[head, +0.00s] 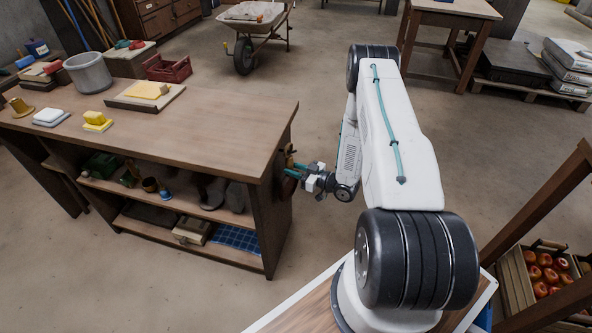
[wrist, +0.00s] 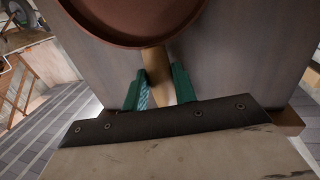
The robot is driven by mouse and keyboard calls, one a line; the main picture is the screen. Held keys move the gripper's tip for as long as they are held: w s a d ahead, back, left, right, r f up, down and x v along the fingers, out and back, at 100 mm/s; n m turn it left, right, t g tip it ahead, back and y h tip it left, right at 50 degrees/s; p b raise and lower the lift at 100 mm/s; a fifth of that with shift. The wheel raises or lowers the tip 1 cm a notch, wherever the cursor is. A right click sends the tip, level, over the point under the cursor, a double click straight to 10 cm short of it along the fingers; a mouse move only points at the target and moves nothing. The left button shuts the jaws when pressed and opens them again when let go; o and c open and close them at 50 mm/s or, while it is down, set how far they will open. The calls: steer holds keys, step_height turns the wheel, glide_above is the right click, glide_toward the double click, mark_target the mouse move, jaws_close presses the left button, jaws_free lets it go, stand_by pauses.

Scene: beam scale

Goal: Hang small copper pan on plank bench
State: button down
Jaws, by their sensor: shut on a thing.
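The small copper pan (wrist: 140,18) shows at the top of the wrist view as a round reddish-brown body with a pale wooden handle. My gripper (wrist: 160,78) has its teal fingers shut on the handle, one on each side. Behind the pan is the flat grey-brown end panel of the plank bench. In the head view, my gripper (head: 296,172) is at the right end of the plank bench (head: 205,112), below the top's edge. The pan is mostly hidden there. Whether it touches the panel or a hook cannot be told.
On the bench top are a grey bucket (head: 88,72), a board with a yellow block (head: 148,91) and yellow sponges (head: 97,121). The shelves below hold various things. A wheelbarrow (head: 256,28) stands behind.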

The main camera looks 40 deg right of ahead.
steer(key=shift+f, duration=0.2)
stand_by(0.5)
steer(key=shift+f, duration=0.7)
steer(key=shift+w, duration=0.1)
